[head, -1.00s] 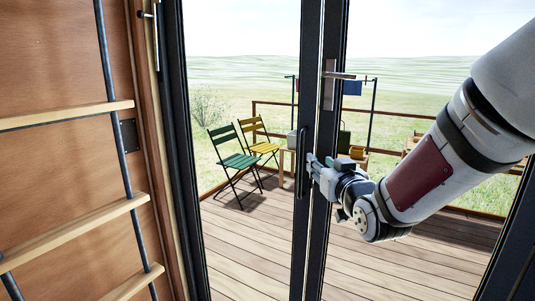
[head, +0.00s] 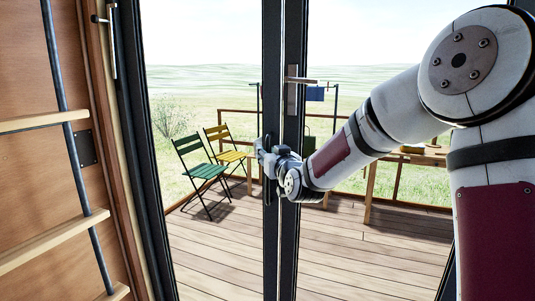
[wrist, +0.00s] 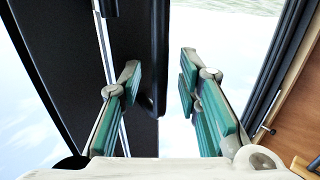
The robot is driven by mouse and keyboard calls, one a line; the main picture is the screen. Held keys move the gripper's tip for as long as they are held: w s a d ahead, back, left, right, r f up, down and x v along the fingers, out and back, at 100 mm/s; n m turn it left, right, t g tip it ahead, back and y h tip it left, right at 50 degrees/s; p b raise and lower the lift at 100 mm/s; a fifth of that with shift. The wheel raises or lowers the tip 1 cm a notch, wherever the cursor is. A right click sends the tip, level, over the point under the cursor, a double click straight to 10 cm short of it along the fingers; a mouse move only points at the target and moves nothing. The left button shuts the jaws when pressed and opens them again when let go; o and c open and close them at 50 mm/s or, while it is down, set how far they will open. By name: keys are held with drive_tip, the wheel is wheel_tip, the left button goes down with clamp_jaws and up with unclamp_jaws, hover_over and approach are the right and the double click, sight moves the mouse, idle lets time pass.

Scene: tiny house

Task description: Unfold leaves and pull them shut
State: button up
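Two dark-framed glass door leaves meet in the middle of the head view: a left leaf (head: 271,60) and a right leaf (head: 292,220). A lever handle (head: 300,81) sits on the right leaf's frame. My gripper (head: 262,150) is at the meeting frames, below the lever's height. In the wrist view, my gripper (wrist: 160,78) has its green-padded fingers apart. A dark vertical pull bar (wrist: 158,50) on a black frame (wrist: 70,60) shows between them, nearer the left finger. I cannot tell whether a finger touches it.
A wooden wall with a ladder (head: 52,254) and another handle (head: 111,40) is at left. Beyond the glass is a plank deck (head: 210,245) with a green chair (head: 207,171), a yellow chair (head: 230,156) and a railing (head: 400,203).

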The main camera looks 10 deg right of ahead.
drive_tip(key=shift+w, duration=0.3)
clamp_jaws()
drive_tip(key=shift+a, duration=0.1)
